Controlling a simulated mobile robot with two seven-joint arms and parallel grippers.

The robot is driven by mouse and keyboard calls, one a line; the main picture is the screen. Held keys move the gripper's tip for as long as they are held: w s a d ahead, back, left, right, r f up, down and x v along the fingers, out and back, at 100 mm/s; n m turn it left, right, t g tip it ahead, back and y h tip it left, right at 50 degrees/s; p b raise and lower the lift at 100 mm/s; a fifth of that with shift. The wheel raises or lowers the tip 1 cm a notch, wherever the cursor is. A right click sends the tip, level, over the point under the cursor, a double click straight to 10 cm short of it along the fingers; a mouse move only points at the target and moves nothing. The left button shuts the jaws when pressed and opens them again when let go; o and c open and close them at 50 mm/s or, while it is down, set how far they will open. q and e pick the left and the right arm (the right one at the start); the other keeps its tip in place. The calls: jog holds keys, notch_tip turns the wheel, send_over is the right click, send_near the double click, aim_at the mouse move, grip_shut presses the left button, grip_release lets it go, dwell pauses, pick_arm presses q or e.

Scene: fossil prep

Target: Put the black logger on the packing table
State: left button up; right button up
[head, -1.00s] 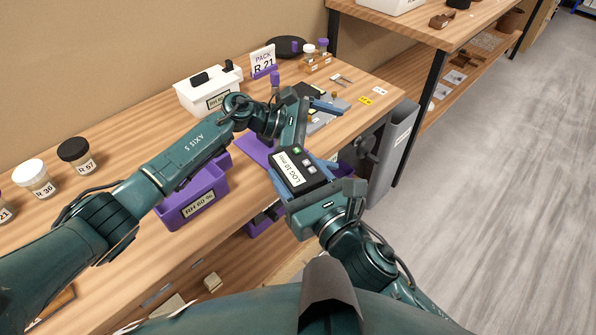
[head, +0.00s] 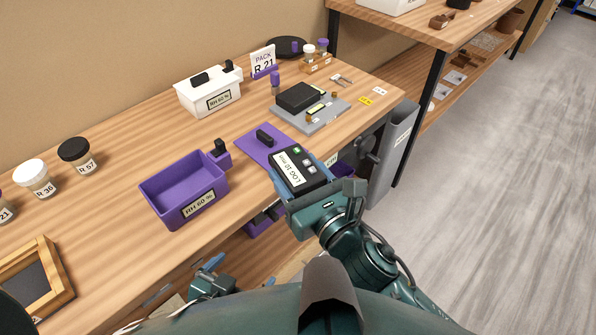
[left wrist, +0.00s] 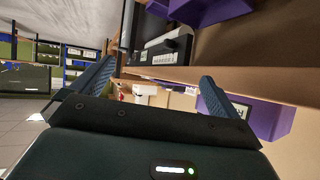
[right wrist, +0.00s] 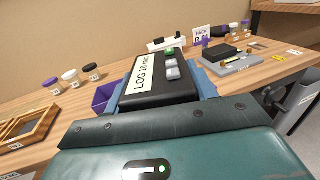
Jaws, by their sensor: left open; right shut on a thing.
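The black logger (head: 298,170) has a "LOG 10 min" label and small green and grey buttons on top. My right gripper (head: 306,180) is shut on it and holds it at the table's front edge, beside the purple mat. The logger (right wrist: 158,80) fills the space between the blue fingers in the right wrist view. The packing table (head: 120,205) is the long wooden one bearing a "PACK R 21" sign (head: 263,62). My left gripper (head: 208,278) is low in front of the table, partly hidden by my body. In the left wrist view (left wrist: 155,88) it is open and empty.
A purple lidless box (head: 185,198) and a purple mat (head: 257,146) with a small black piece are near the front edge. A grey device (head: 318,118), a white box (head: 207,92) and jars (head: 76,155) stand further back. Bare wood lies left of the purple box.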

pick_arm(q)
jog(key=shift+s+a+f+n+g, duration=0.1)
jog(key=shift+s+f+n+g, duration=0.05)
jog(key=shift+s+n, duration=0.2)
jog(key=shift+s+a+f+n+g, duration=0.15)
jog(key=shift+s+n, duration=0.1)
jog(key=shift+s, duration=0.2)
jog(key=shift+d, duration=0.1)
